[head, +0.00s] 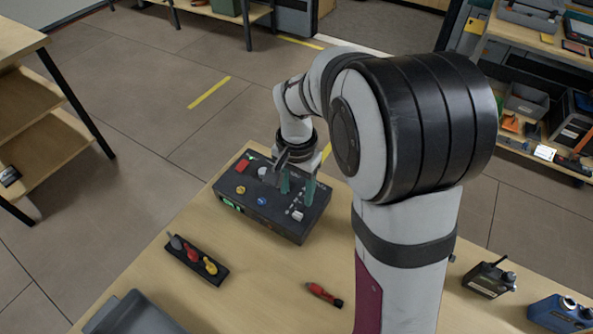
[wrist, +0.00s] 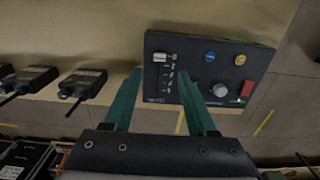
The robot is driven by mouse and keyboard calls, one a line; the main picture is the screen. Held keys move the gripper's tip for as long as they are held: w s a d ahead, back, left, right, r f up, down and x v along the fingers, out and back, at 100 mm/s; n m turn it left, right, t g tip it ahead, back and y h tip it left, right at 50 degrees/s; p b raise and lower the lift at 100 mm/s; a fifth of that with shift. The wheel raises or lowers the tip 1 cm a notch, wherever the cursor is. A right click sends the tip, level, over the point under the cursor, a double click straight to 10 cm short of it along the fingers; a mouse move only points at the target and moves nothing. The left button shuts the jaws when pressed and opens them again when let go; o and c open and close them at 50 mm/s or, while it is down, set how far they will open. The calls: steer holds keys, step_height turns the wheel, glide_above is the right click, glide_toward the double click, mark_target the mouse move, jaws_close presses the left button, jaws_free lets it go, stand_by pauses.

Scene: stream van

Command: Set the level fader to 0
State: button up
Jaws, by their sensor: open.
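The black control box (head: 283,222) lies on the wooden table, and its panel (wrist: 197,80) shows in the wrist view. The level fader's white cap (head: 297,215) is near the box's front right edge. In the wrist view, the cap (wrist: 160,57) sits at the top end of its marked scale; the numbers are too small to read surely. My gripper (head: 297,189) is open and empty, its green fingers pointing down above the box. In the wrist view, the fingers (wrist: 159,76) lie either side of the fader's column, with the cap a little beyond the tips.
The panel also carries a red button (head: 242,165), a grey-white knob (head: 262,171), a yellow button (head: 240,189) and a blue button (head: 262,201). A tool holder (head: 195,258), a red-handled tool (head: 323,293) and a grey tray (head: 131,317) lie on the table.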

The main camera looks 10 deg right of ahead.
step_height(320, 180, up, 7)
stand_by(0.4)
steer(key=s+a+n+y, duration=0.1)
steer(key=s+a+n, duration=0.2)
steer(key=s, duration=2)
steer(key=shift+s+y, duration=0.2)
steer(key=shift+y, duration=0.2)
stand_by(1.2)
